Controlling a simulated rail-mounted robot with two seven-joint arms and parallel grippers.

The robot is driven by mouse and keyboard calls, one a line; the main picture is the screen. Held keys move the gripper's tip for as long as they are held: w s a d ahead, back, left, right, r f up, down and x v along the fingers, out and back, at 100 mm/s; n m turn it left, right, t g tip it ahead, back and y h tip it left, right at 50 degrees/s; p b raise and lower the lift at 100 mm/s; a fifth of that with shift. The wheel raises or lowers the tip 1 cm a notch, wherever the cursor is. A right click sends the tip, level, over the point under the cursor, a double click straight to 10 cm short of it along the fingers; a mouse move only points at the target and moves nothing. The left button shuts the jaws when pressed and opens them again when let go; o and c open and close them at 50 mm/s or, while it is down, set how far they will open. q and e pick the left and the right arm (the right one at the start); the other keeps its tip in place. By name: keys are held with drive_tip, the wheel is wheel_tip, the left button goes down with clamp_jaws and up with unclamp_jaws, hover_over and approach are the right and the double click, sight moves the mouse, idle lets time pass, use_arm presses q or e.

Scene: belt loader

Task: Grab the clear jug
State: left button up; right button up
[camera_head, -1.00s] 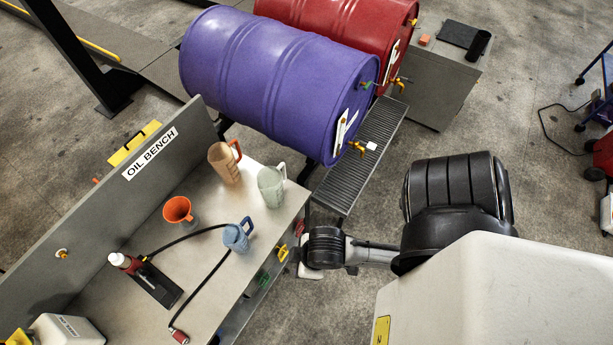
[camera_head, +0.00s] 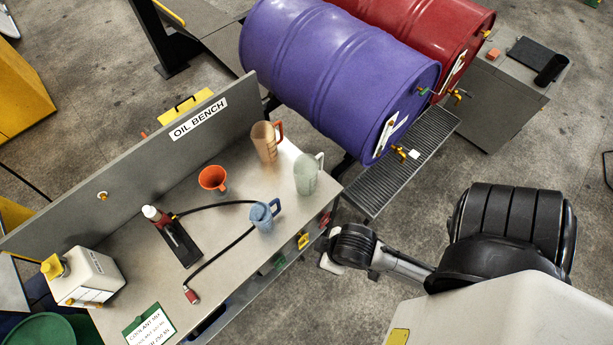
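The clear jug (camera_head: 307,175) is a pale, greenish, see-through jug with a handle on its right side. It stands upright on the oil bench (camera_head: 228,240) near the bench's right end. A tan jug (camera_head: 265,143) stands just behind and left of it, and a blue jug (camera_head: 262,216) stands in front and to the left. My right arm comes in from the lower right, and its dark joint is beside the bench, apart from the clear jug. The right gripper's fingers do not show. My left arm and gripper are not in view.
The back panel (camera_head: 130,170) rises behind. A purple drum (camera_head: 335,75) and a red drum (camera_head: 425,30) lie beyond, by a grate (camera_head: 385,185).

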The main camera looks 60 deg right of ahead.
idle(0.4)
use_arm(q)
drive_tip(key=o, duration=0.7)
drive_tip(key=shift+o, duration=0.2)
